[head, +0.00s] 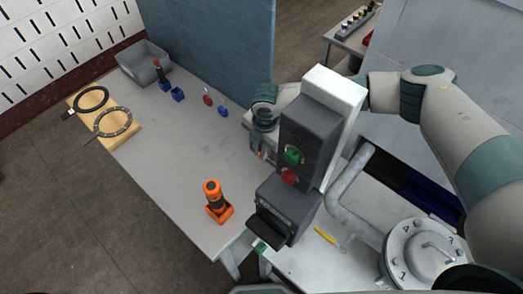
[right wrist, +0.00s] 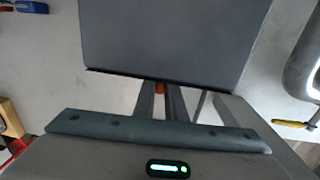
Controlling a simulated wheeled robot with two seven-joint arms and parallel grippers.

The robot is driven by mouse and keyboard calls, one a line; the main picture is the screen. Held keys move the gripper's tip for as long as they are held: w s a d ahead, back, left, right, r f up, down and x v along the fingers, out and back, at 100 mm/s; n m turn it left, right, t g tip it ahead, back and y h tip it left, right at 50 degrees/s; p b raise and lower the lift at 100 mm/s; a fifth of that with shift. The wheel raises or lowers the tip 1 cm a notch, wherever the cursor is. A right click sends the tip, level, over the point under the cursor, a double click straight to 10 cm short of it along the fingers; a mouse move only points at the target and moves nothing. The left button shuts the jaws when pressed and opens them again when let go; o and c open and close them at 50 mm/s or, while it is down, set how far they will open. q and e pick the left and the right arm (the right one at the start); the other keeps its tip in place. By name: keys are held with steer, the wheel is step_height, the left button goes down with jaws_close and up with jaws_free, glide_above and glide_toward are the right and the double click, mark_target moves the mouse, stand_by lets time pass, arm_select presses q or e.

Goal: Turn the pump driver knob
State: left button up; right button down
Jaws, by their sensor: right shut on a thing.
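The pump driver is a dark grey box (head: 305,140) on a white upright backing, with a green button (head: 293,155) and a red button (head: 289,177) on its front. My right gripper (head: 262,153) is at the left side of this box, partly hidden by it. In the right wrist view the box (right wrist: 175,40) fills the top middle, and the two fingers of my right gripper (right wrist: 160,92) reach to its lower edge. They are shut on a small orange-red piece (right wrist: 160,87), seemingly the knob, mostly hidden. My left gripper is not in view.
A lower dark box (head: 285,212) sits below the pump driver. A grey pipe (head: 347,195) and a round bolted lid (head: 425,250) stand to the right. An orange tool (head: 214,196) stands on the table, with a grey bin (head: 143,62) at the back. The middle tabletop is clear.

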steer(key=c, duration=1.8)
jaws_free()
steer(key=shift+r+b, duration=0.45)
steer(key=shift+r, duration=0.35)
step_height(320, 180, up, 16)
steer(key=s+d+b, duration=0.1)
steer(key=b, duration=0.4)
steer(key=shift+f, duration=0.15)
